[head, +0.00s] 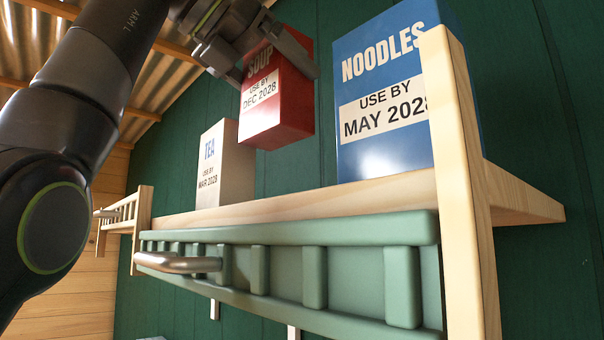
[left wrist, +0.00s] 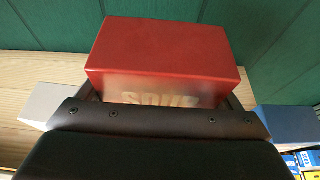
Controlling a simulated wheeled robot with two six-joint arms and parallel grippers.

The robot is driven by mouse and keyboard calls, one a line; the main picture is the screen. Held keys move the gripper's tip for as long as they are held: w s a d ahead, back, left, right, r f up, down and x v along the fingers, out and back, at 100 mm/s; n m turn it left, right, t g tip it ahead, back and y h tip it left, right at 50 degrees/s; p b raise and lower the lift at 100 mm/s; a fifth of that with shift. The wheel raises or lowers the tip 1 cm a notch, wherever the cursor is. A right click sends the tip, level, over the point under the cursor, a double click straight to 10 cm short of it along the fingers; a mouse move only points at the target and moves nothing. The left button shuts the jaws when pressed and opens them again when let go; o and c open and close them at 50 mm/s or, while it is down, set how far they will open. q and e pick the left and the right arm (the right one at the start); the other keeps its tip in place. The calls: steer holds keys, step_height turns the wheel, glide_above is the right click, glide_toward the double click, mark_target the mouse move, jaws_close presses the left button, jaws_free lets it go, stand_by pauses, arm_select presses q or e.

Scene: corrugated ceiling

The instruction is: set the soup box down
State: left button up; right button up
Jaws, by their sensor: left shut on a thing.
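The red soup box (head: 277,108), labelled "USE BY DEC 2028", hangs upright and slightly tilted in my left gripper (head: 268,50) in the head view. The gripper is shut on the box's upper part. The box's bottom is above the wooden shelf (head: 310,205), in the space between the tea box and the noodles box. In the left wrist view the soup box (left wrist: 165,58) fills the middle, with its "SOUP" lettering partly hidden by my gripper (left wrist: 165,105). My right gripper is not in view.
A pale tea box (head: 225,165) stands on the shelf to the left, and a large blue noodles box (head: 385,90) to the right. A wooden post (head: 460,180) rises at the shelf's right front. A green slatted front with a metal handle (head: 178,263) lies below the shelf.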

mark_target(257, 114)
arm_select(q)
steer(key=shift+s+a+f, duration=0.35)
steer(key=shift+s+a, duration=0.15)
steer(key=shift+a, duration=0.05)
steer(key=shift+s+a+f, duration=0.3)
steer(key=shift+s+a, duration=0.2)
steer(key=shift+a, duration=0.05)
steer(key=f, duration=0.1)
steer(key=w+d+f, duration=0.1)
steer(key=f, duration=0.1)
steer(key=shift+w, duration=0.1)
steer(key=shift+w+d+f, duration=0.15)
steer(key=shift+d+f, duration=0.05)
steer(key=shift+f, duration=0.25)
steer(key=shift+s+a+f, duration=0.1)
steer(key=shift+s+a, duration=0.05)
steer(key=shift+s, duration=0.05)
steer(key=shift+s+a+f, duration=0.2)
steer(key=shift+s+f, duration=0.05)
steer(key=shift+f, duration=0.25)
steer(key=shift+d+f, duration=0.1)
steer(key=shift+f, duration=0.7)
steer(key=shift+w+f, duration=0.3)
steer(key=shift+f, duration=0.3)
steer(key=shift+s, duration=0.1)
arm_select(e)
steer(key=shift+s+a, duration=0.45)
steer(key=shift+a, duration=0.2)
